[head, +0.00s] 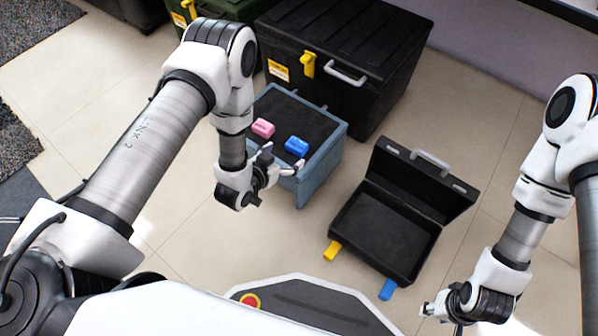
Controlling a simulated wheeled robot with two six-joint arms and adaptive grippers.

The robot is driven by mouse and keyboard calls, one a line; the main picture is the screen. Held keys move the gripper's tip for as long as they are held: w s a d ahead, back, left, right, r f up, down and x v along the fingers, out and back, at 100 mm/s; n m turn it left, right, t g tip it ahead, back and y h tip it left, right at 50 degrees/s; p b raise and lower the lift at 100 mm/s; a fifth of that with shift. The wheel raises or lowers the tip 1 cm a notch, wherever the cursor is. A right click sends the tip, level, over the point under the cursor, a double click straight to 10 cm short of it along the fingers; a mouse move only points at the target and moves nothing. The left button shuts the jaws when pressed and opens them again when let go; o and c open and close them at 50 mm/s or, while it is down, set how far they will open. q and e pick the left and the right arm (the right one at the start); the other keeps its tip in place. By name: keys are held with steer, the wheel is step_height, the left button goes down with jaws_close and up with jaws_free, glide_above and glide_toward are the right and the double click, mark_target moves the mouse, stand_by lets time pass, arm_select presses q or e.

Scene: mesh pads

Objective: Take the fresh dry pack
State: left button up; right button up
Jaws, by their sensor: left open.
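A pink pack (263,128) and a blue pack (297,146) lie apart on the dark top of a blue-grey box (322,160). I cannot tell from their looks which one is the fresh dry pack. My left gripper (281,160) is open and empty at the front edge of this box, just in front of the blue pack and not touching it as far as I see. My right gripper (427,310) is low at the bottom right, away from both packs. It is small and partly turned away, so its fingers are unclear.
An open, empty black case (388,232) lies on the floor right of the box, with a yellow piece (332,250) and a blue piece (388,289) at its front. A large black chest (345,50) stands behind the box. A green bin (215,12) is at the back.

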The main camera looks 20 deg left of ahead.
mark_target(297, 144)
arm_select(q)
steer(key=shift+w+a+f+t+b, duration=0.1)
steer(key=shift+w+f+t+b, duration=0.2)
steer(key=shift+w+f+b, duration=0.5)
steer(key=b+x, duration=0.4)
steer(key=x, duration=0.3)
steer(key=shift+w, duration=0.3)
steer(key=shift+r, duration=0.2)
arm_select(e)
step_height(297, 144, down, 7)
steer(key=shift+w+a, duration=0.3)
arm_select(q)
steer(key=c, duration=1.2)
